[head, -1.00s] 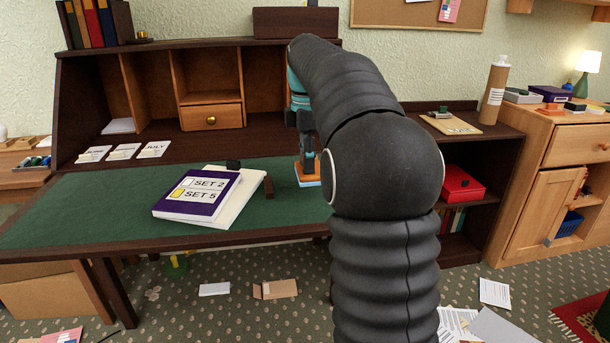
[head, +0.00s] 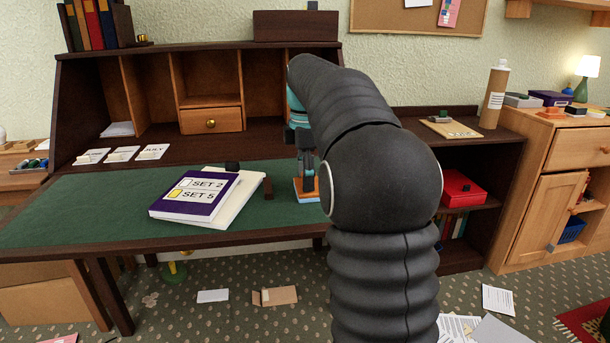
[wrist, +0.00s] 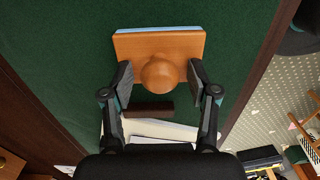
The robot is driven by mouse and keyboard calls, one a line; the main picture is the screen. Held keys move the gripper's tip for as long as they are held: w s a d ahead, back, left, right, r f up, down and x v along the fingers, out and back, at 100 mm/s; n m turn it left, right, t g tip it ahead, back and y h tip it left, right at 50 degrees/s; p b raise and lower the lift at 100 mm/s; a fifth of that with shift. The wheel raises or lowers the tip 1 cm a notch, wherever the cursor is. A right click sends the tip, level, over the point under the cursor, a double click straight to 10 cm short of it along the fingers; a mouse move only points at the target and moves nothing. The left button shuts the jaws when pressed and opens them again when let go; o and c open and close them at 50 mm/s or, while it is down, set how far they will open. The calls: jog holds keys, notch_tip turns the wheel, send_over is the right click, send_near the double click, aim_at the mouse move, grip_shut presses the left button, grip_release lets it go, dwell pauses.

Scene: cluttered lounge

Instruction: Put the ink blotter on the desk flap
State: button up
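The ink blotter (head: 307,194), an orange wooden block with a pale blue underside, is on the green desk flap (head: 100,205) near its right end, partly hidden by my arm. In the wrist view the blotter (wrist: 190,46) shows its round knob between the two fingers of my gripper (wrist: 160,80). A narrow gap shows on each side of the knob, so my gripper looks open around it. The blotter appears to lie flat on the green surface (wrist: 60,60); its contact is not clearly visible.
Cards (head: 122,154) lie at the back. The flap's left part is clear. A red box (head: 462,188) sits on the right shelf.

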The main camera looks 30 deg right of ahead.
aim_at(305, 171)
notch_tip(305, 171, up, 12)
jog(key=p, duration=0.2)
dwell(0.5)
jog(key=shift+r, duration=0.1)
jog(key=s+a+m+t, duration=0.1)
jog(key=s+a+m, duration=0.3)
jog(key=s+a, duration=0.2)
jog(key=s+a+f+m+t, duration=0.2)
jog(key=s+a+f+m, duration=0.2)
jog(key=s+f, duration=0.6)
jog(key=s+a+f+m+t, duration=0.2)
jog(key=s+a+f+m, duration=0.2)
jog(key=s+f, duration=0.6)
jog(key=s+m, duration=0.1)
jog(key=m, duration=0.1)
jog(key=shift+s+a+m+t, duration=0.3)
jog(key=shift+a+m, duration=0.1)
